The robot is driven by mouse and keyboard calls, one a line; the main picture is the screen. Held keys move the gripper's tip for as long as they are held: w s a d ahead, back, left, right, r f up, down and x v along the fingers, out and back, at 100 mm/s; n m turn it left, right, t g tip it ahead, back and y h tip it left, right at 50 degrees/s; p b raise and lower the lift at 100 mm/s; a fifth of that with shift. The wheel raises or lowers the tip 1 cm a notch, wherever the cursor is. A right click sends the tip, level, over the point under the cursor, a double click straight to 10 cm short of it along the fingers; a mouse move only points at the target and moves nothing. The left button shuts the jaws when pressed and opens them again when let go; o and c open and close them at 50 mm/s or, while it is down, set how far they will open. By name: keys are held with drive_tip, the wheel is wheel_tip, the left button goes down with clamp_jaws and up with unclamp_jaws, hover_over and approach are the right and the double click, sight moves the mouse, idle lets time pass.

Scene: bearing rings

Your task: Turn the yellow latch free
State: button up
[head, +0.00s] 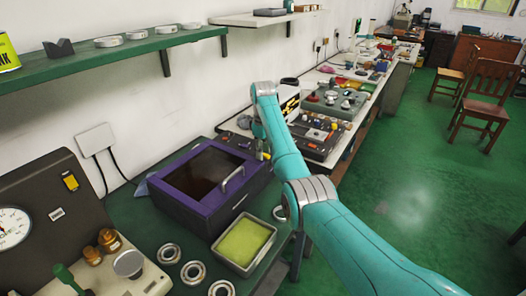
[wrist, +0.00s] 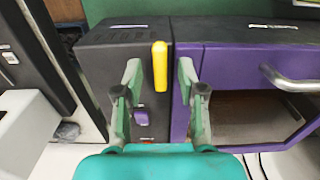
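The yellow latch (wrist: 160,66) is a narrow bar standing upright in the wrist view. My gripper (wrist: 159,78) is open, with one finger on each side of the latch and a visible gap to both. A small purple knob (wrist: 141,114) sits on the dark panel below the latch. In the head view my gripper (head: 262,150) is at the far right end of the purple box (head: 212,218); the latch cannot be made out there.
The door has a dark window and a metal handle (wrist: 288,78), also visible in the head view (head: 233,179). A tray with a yellow-green bottom (head: 243,243) and several bearing rings (head: 193,272) lie in front on the green bench. A gauge (head: 14,228) stands at left.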

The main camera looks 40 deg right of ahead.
drive_tip(key=shift+r, duration=0.1)
wheel_tip(320, 180, up, 7)
drive_tip(key=shift+r, duration=0.15)
idle(0.3)
idle(1.1)
